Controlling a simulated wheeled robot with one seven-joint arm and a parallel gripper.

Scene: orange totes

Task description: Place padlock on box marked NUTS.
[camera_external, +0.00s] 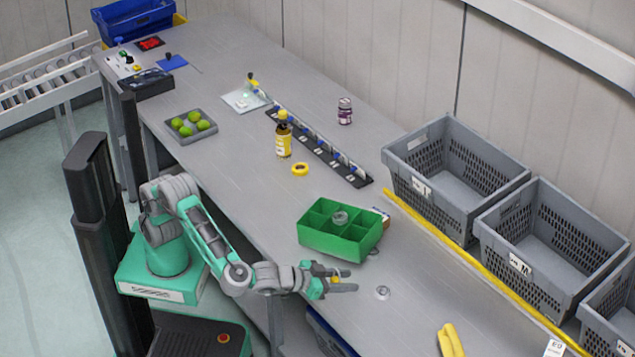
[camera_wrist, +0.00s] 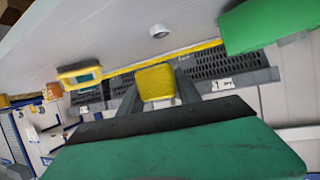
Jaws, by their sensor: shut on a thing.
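My gripper (camera_external: 335,283) is over the near edge of the grey table, short of the green divided tray. It is shut on a small yellow thing, likely the padlock (camera_wrist: 156,82), whose yellow body shows between the fingers in the wrist view; its shackle is not clear. Only a speck of yellow shows there in the external view. Three grey crates stand along the far right side: the upper crate (camera_external: 447,210), the middle crate (camera_external: 541,285) and the lower crate (camera_external: 590,318), cut by the frame. Each has a white label, but I cannot read NUTS on any.
The green divided tray (camera_external: 325,243) holds a round item and stands beyond my gripper. A small silver ring (camera_external: 382,293) and a yellow tool (camera_external: 451,339) lie to the right. A yellow strip (camera_external: 470,260) runs before the crates.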

